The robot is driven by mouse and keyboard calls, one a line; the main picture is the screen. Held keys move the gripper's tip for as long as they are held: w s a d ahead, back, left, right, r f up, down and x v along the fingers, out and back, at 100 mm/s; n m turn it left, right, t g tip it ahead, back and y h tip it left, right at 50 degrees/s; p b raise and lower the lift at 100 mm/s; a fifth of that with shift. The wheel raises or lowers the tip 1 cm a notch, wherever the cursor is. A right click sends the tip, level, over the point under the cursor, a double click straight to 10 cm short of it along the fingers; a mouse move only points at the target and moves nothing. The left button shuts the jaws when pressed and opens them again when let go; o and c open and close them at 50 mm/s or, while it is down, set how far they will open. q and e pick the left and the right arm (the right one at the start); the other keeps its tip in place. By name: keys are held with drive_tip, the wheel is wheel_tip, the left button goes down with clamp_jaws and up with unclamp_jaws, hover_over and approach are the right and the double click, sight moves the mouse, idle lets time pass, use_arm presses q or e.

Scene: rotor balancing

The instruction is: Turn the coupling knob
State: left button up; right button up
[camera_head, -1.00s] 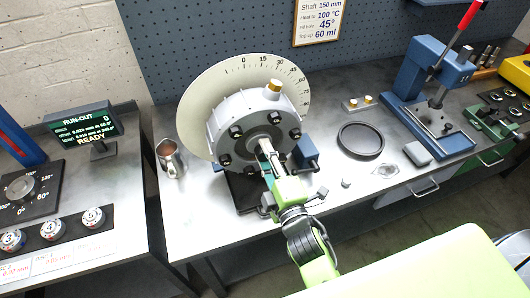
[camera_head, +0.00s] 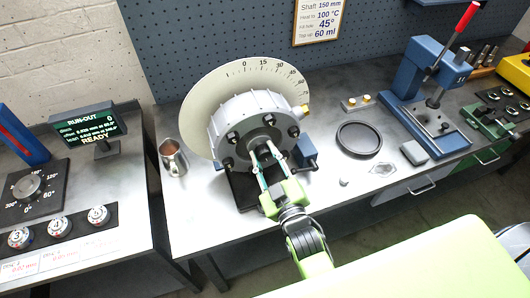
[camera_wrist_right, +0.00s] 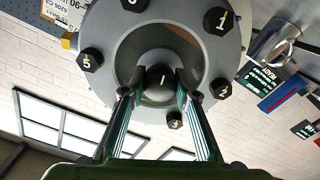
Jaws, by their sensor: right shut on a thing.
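The grey coupling housing (camera_head: 240,128) with black numbered bolts stands in front of a white degree dial (camera_head: 200,105). A brass cap (camera_head: 303,110) sticks out on its right side. My right gripper (camera_head: 268,152) reaches into its middle from the front. In the right wrist view the dark round coupling knob (camera_wrist_right: 160,92) sits in the central recess of the grey bolted face (camera_wrist_right: 100,45). The fingertips of my right gripper (camera_wrist_right: 160,78) press on it from both sides. In the head view the fingers largely hide the knob. My left gripper does not show.
A metal jug (camera_head: 173,158) stands left of the housing, and a black ring (camera_head: 359,140) lies to its right. A blue press (camera_head: 425,95) is farther right. The run-out display (camera_head: 90,128) reads READY. The bench front between jug and housing is clear.

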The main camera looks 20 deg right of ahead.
drive_tip(key=shift+m, duration=1.1)
drive_tip(key=shift+p, duration=0.3)
drive_tip(key=o, duration=1.1)
drive_tip(key=shift+s, duration=0.1)
drive_tip(key=s, duration=1.2)
drive_tip(key=shift+d, duration=0.2)
drive_tip(key=shift+w+f, duration=0.1)
drive_tip(key=shift+w, duration=0.05)
